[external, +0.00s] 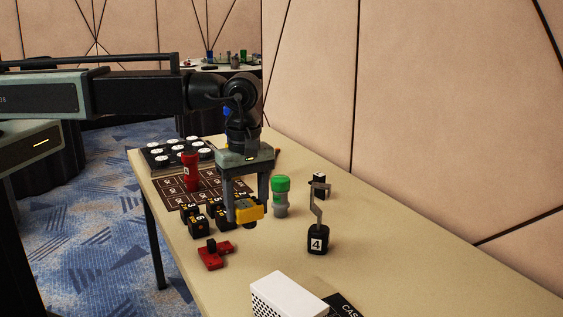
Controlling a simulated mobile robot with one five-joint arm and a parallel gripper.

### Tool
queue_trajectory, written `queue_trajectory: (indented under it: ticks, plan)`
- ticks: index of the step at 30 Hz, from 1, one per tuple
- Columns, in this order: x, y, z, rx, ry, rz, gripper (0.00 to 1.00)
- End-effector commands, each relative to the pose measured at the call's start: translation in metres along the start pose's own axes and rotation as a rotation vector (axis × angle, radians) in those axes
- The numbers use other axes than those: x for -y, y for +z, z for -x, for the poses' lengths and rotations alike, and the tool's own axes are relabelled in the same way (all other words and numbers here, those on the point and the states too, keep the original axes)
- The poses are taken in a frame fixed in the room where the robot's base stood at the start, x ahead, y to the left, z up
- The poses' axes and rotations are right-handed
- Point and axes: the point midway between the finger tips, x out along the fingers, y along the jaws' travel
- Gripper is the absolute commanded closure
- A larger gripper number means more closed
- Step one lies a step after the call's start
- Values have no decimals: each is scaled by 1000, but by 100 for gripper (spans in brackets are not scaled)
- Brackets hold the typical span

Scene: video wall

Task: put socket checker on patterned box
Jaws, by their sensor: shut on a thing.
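My gripper (246,206) points down over the table and is shut on a small yellow and black block, which looks like the socket checker (249,211). Its underside is close to the table top; I cannot tell whether it touches. A white box with a dotted pattern on its side, seemingly the patterned box (286,296), stands at the near edge of the picture, to the right of and nearer than my gripper. Its lower part is cut off by the frame.
Several black numbered weights (198,221) stand left of my gripper. A red clamp-like part (214,254) lies nearer. A green-capped grey bottle (281,195) and a hooked weight marked 4 (317,239) stand right. A red cylinder (191,171) stands on a brown grid board (176,194).

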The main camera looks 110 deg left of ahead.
Motion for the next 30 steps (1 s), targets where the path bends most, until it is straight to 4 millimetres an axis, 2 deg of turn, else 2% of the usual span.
queue_trajectory:
  ticks: [1, 3, 6, 9, 13, 17, 30]
  plan:
    - [28, 16, 1, 0, 0, -6, 85]
    - [56, 36, 1, 0, 0, -4, 85]
    - [88, 56, 2, 0, 0, 1, 85]
    - [108, 67, 2, 0, 0, 6, 85]
    - [116, 72, 2, 0, 0, 9, 85]
    - [110, 78, 1, 0, 0, 10, 85]
    - [19, 166, -11, 0, 0, 9, 85]
